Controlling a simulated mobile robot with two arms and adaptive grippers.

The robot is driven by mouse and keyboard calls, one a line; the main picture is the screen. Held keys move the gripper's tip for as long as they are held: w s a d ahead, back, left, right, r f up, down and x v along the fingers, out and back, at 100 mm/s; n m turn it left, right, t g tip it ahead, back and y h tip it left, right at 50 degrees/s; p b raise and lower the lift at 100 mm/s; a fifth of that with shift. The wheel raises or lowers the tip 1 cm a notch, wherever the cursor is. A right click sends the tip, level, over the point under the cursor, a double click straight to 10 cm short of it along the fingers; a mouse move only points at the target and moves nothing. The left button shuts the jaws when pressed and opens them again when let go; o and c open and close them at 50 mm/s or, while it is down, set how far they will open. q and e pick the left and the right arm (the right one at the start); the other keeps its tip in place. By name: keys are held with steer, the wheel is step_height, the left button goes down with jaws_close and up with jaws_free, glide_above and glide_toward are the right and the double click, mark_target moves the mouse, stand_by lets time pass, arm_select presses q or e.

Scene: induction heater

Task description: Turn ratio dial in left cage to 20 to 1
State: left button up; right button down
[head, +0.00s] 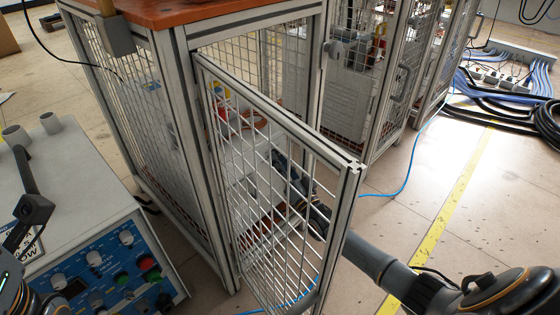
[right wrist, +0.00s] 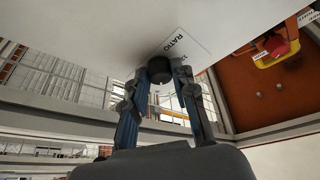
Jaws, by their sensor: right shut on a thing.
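The left cage (head: 183,110) has its mesh door (head: 262,150) swung open. My right arm reaches in behind the door. My right gripper (head: 279,160) is at a white box (head: 245,160) inside the cage, partly hidden by the door's bars. In the right wrist view, the black round ratio dial (right wrist: 160,68) sits on the white panel beside a label reading RATIO (right wrist: 183,46). My right gripper (right wrist: 162,82) is shut on the dial, one finger on each side. The dial's setting cannot be read. Dark parts of my left arm show at the lower left; its fingertips are not clear.
A control box (head: 100,265) with knobs and buttons stands at the left. More mesh cages (head: 345,95) stand behind. Blue and black cables (head: 500,85) lie at the upper right. A yellow line (head: 450,205) crosses the clear floor. A red button on yellow (right wrist: 275,50) is at the right.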

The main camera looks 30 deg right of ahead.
steer(key=c, duration=1.1)
jaws_free()
steer(key=shift+o, duration=0.2)
steer(key=shift+s, duration=0.1)
steer(key=v, duration=1.2)
